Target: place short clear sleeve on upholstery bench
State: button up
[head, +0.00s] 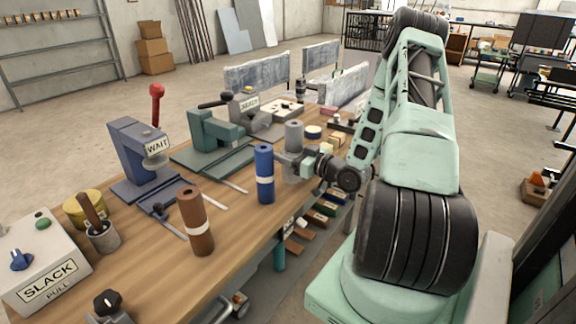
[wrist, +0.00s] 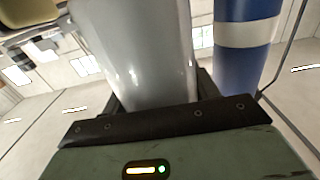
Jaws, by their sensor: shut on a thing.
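My gripper (head: 299,163) is shut on a pale grey, shiny, see-through-looking sleeve (head: 293,133), which stands upright in the jaws. In the wrist view the sleeve (wrist: 143,60) rises between dark jaw pads, and its lower end is hidden by the gripper. In the head view it appears by the far right edge of a long wooden bench (head: 262,228); I cannot tell whether it touches the top. No label in view says which surface is the upholstery bench.
A blue roll with a white band (head: 264,174) stands close left of my gripper; it also shows in the wrist view (wrist: 243,40). A brown roll (head: 195,221), a "WAIT" press (head: 137,160), a green press (head: 213,140) and a "SLACK" box (head: 42,265) occupy the bench.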

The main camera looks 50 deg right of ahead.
jog(key=shift+f, duration=1.95)
jog(key=shift+f, duration=0.15)
jog(key=o, duration=0.9)
jog(key=shift+o, duration=0.2)
